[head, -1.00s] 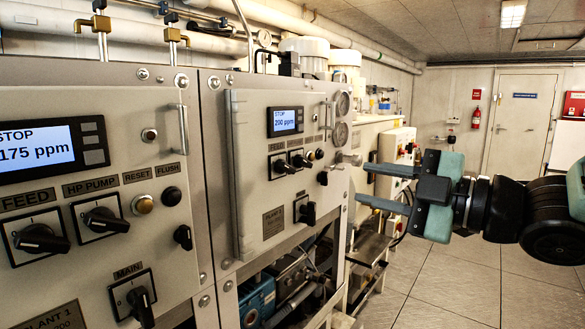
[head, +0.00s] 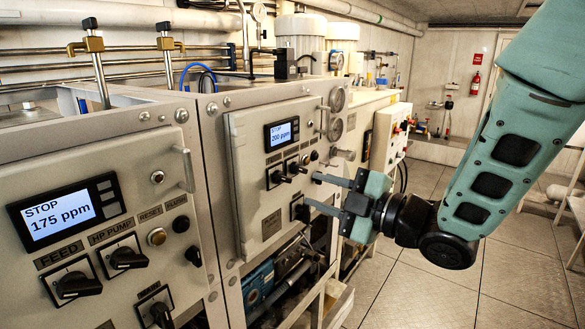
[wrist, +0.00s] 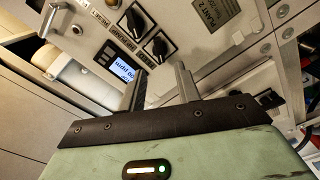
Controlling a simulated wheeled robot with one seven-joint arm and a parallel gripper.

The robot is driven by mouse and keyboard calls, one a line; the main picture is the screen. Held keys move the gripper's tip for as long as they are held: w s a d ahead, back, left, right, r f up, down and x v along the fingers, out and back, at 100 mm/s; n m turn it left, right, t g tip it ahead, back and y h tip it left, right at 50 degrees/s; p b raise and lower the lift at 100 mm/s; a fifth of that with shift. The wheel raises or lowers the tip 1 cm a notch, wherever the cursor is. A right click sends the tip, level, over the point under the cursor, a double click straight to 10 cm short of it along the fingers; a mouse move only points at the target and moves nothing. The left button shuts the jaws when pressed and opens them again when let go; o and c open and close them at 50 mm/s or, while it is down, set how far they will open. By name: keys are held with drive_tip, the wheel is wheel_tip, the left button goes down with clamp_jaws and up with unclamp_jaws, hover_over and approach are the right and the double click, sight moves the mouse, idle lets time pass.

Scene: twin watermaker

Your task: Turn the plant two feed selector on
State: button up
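The plant two panel (head: 248,160) stands in the middle of the head view, with a lit display (head: 281,134) reading STOP, 200 ppm. Its feed selector (head: 277,177) is a black rotary knob below the display, left of the HP pump knob (head: 297,167); its handle points right. In the wrist view the panel appears turned over; the feed selector (wrist: 158,47) lies just past the gap between my fingertips. My gripper (head: 311,188) is open and empty, to the right of the selector, with no contact visible. It also shows in the wrist view (wrist: 161,69).
A black main switch (head: 301,213) sits close to my lower finger. A vertical handle (head: 324,119) and gauges (head: 337,99) project at the panel's right edge. The plant one panel (head: 120,200) is at the near left.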

sight(286, 180)
drive_tip(key=p+x, duration=0.2)
drive_tip(key=x, duration=0.4)
drive_tip(key=shift+w+a, duration=0.2)
drive_tip(key=shift+a, duration=0.15)
clamp_jaws()
